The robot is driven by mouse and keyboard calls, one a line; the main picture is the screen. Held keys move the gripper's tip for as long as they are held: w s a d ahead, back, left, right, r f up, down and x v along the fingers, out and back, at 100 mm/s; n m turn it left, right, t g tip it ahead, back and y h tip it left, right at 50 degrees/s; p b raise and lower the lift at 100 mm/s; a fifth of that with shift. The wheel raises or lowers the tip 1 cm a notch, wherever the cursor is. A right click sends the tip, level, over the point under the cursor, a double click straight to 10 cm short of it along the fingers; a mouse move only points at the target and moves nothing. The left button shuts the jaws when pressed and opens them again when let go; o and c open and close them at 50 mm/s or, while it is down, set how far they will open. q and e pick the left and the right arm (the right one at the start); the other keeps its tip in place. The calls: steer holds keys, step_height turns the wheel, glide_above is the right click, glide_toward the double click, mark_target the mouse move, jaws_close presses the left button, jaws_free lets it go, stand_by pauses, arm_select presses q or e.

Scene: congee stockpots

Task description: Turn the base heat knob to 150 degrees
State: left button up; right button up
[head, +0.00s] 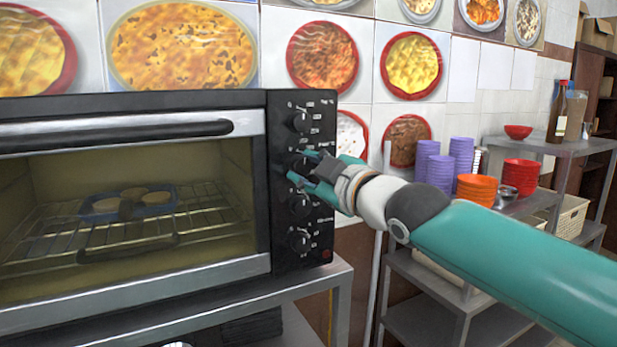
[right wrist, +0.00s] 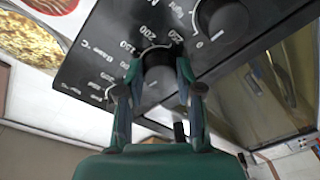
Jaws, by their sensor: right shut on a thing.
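The black control panel at the right of the toaster oven carries a column of knobs. My right gripper (head: 306,171) reaches in from the right and is shut on a knob (right wrist: 158,68) in the middle part of this column. In the right wrist view one finger lies on each side of the knob. Printed numbers such as 150, 200 and 250 and a "Base °C" label show beside it. The fingers hide part of the knob and its scale, and I cannot read its setting. My left gripper is not in view.
The oven (head: 130,260) has its glass door shut, with a blue tray (head: 127,201) on the rack inside. Other knobs (head: 300,241) sit close below and above the gripper. A metal shelf (head: 550,144) with purple cups (head: 440,170) and orange bowls (head: 476,189) stands at the right.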

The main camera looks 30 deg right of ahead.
steer(key=m+b, duration=0.6)
steer(key=b, duration=0.1)
steer(key=f+m+b, duration=0.1)
steer(key=m+b, duration=0.2)
steer(key=shift+a+t+h+b, duration=0.2)
steer(key=shift+t+h+b, duration=0.1)
steer(key=m+b, duration=0.2)
steer(key=m, duration=0.1)
steer(key=shift+r+m, duration=0.15)
steer(key=shift+m, duration=0.25)
steer(key=shift+r+m+h+b, duration=0.1)
steer(key=shift+m+h+b, duration=0.2)
steer(key=shift+m+b, duration=0.55)
steer(key=shift+m, duration=0.25)
steer(key=o, duration=1.2)
steer(key=shift+r, duration=0.1)
steer(key=shift+c, duration=0.2)
steer(key=shift+s, duration=0.1)
